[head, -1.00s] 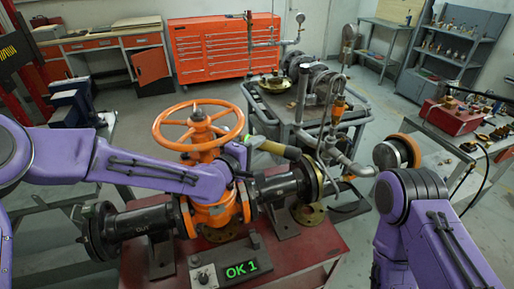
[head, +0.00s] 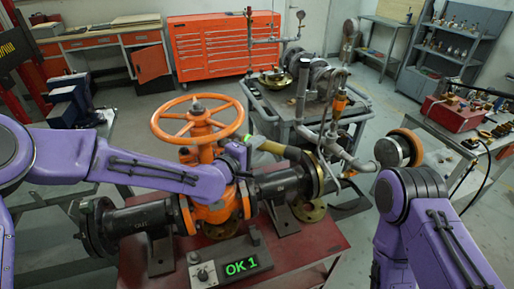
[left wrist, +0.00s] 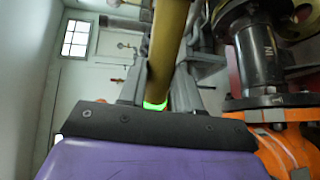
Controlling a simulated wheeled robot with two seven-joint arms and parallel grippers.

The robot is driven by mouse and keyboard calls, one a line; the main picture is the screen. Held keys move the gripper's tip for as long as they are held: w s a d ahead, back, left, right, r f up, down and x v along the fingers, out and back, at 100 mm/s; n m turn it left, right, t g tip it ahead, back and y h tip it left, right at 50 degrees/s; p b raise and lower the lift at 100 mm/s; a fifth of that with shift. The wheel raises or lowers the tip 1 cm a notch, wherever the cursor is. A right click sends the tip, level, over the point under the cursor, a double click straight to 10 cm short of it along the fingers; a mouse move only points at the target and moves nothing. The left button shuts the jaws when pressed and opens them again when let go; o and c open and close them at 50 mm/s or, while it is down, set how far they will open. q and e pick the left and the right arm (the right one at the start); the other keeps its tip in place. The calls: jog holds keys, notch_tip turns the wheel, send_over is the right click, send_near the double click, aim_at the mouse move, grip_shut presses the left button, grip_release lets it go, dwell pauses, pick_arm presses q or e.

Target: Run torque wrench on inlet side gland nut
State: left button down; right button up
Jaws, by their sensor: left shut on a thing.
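The orange gate valve (head: 210,182) stands upright on a red bench under its orange handwheel (head: 197,120). A black inlet pipe (head: 277,184), marked IN in the left wrist view (left wrist: 262,50), runs right to a brass-coloured flange. A black outlet pipe (head: 145,225) runs left. My left gripper (head: 247,150) is shut on the olive-yellow torque wrench (head: 277,149), above the inlet pipe beside the valve. In the left wrist view the wrench (left wrist: 168,45) stands between the fingers, with a green glowing ring. The gland nuts are not clearly visible. My right gripper is out of view.
A control box (head: 242,266) on the bench front shows green "OK 1". A grey cart (head: 290,125) with pipework stands behind right. A side table (head: 440,130) holds a red box and small parts. An orange tool chest (head: 225,45) is at the back.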

pick_arm(q)
jog(key=shift+f+b, duration=0.2)
jog(key=shift+b, duration=0.1)
dwell(0.4)
jog(key=shift+r, duration=0.25)
dwell(1.4)
notch_tip(320, 180, up, 2)
jog(key=shift+r+p, duration=0.1)
jog(key=shift+p, duration=0.85)
jog(key=shift+d, duration=0.1)
jog(key=s+d, duration=0.6)
jog(key=d, duration=0.6)
jog(key=shift+s+d+p, duration=0.15)
jog(key=shift+d+p, duration=0.05)
jog(key=shift+p, duration=0.2)
